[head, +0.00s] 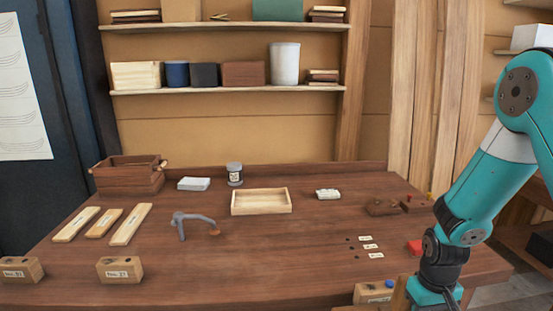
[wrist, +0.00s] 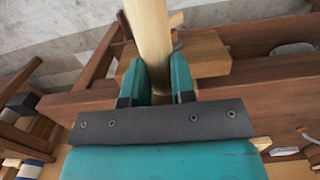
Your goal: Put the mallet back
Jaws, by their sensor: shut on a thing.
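In the wrist view my gripper (wrist: 158,84) is shut on a pale, round wooden handle (wrist: 150,35), which I take to be the mallet's. The handle runs up out of the top of the picture. A pale wooden block (wrist: 208,54) lies behind and beside the handle, over the dark bench edge. I cannot tell whether this block is the mallet's head or a holder, nor whether it touches the handle. In the head view my arm reaches down at the bench's right front corner; the fingertips and the mallet cannot be made out there.
The bench (head: 300,255) has a clear middle. On it are a shallow tray (head: 262,212), a grey bent tool (head: 182,226), pale planks (head: 103,222), labelled blocks (head: 120,270), a crate (head: 128,182) and a red item (head: 415,247) close to my arm. Another wooden block (head: 372,293) sits at the front edge.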

